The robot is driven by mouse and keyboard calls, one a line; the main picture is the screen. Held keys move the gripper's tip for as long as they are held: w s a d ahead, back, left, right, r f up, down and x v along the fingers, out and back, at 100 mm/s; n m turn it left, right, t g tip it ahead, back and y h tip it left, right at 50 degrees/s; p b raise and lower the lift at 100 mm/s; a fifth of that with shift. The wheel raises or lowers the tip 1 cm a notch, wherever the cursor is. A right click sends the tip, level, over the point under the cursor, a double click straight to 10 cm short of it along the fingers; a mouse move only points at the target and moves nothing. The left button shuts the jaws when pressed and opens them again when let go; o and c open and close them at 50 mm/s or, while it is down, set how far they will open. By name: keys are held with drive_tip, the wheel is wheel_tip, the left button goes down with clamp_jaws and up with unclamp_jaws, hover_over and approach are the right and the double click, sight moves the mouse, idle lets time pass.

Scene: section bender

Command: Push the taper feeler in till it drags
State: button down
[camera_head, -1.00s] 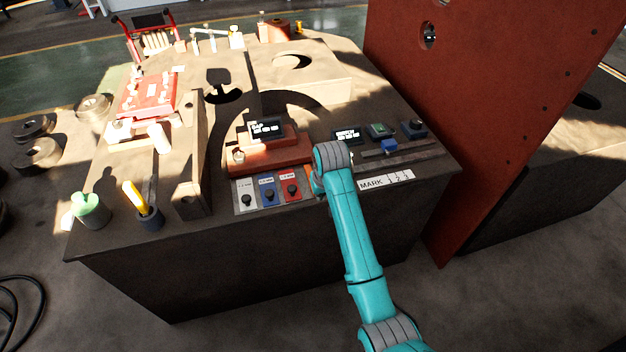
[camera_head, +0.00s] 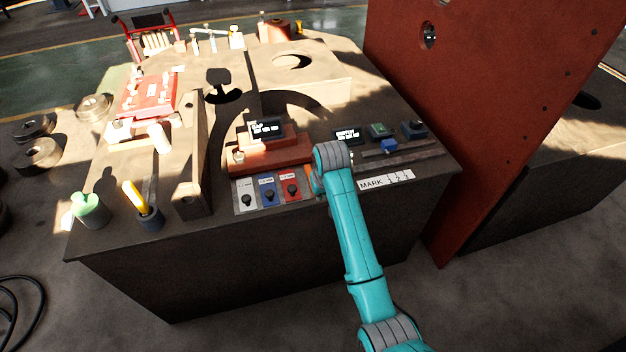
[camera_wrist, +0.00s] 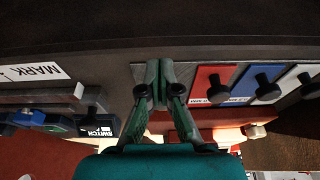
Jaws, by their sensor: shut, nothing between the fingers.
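I cannot single out the taper feeler with certainty. A row of flat plates with black knobs lies at the bench front: a white plate (camera_head: 246,196), a blue plate (camera_head: 267,190) and a red plate (camera_head: 291,186). The red plate also shows in the wrist view (camera_wrist: 209,83), just right of my gripper (camera_wrist: 159,66). The gripper's fingers are together and empty, above a grey surface beside the red plate. In the head view my arm hides the fingertips and what lies under them. A display marked GAP (camera_head: 266,130) stands on a red block (camera_head: 268,156) behind the plates.
A MARK label (camera_head: 386,181) lies on the front edge. A large red upright panel (camera_head: 480,110) borders the bench at right. Cups (camera_head: 90,211) stand front left.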

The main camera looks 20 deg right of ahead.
drive_tip(key=shift+f, duration=0.15)
drive_tip(key=shift+f, duration=0.65)
drive_tip(key=shift+w, duration=2.8)
idle(1.0)
idle(1.3)
drive_tip(key=shift+s, duration=1)
drive_tip(key=shift+r, duration=3.5)
